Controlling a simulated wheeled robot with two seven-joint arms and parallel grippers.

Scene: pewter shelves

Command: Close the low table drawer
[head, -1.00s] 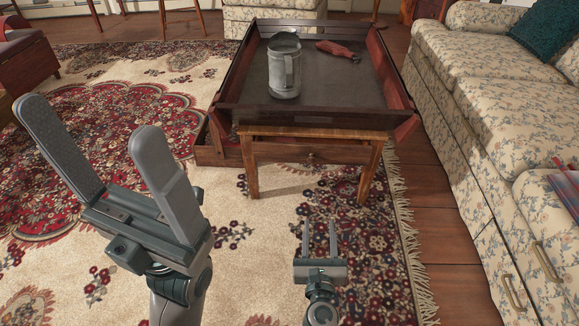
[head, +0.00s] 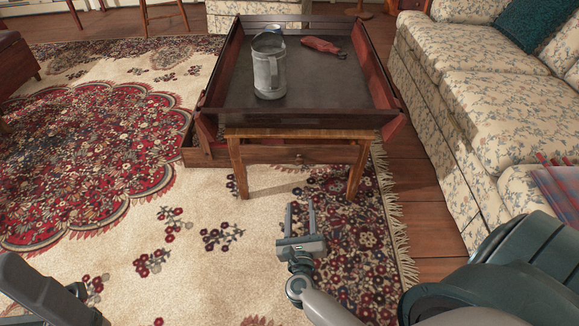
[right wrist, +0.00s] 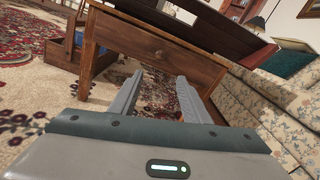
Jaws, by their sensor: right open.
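The low wooden table (head: 300,134) stands in the middle of the head view. A drawer front with a small round knob (right wrist: 158,52) sits under its top edge in the right wrist view and looks flush with the frame. A reddish wooden box part, seemingly an open drawer (head: 193,157), sticks out at the table's left side. It also shows in the right wrist view (right wrist: 86,52). My right gripper (head: 300,206) is open and empty, low in front of the table and apart from it.
A large dark tray-like top (head: 225,112) rests on the table with a grey metal mug (head: 268,72) and a red item (head: 322,46). A floral sofa (head: 480,95) bounds the right side. The patterned rug (head: 130,220) is clear at left.

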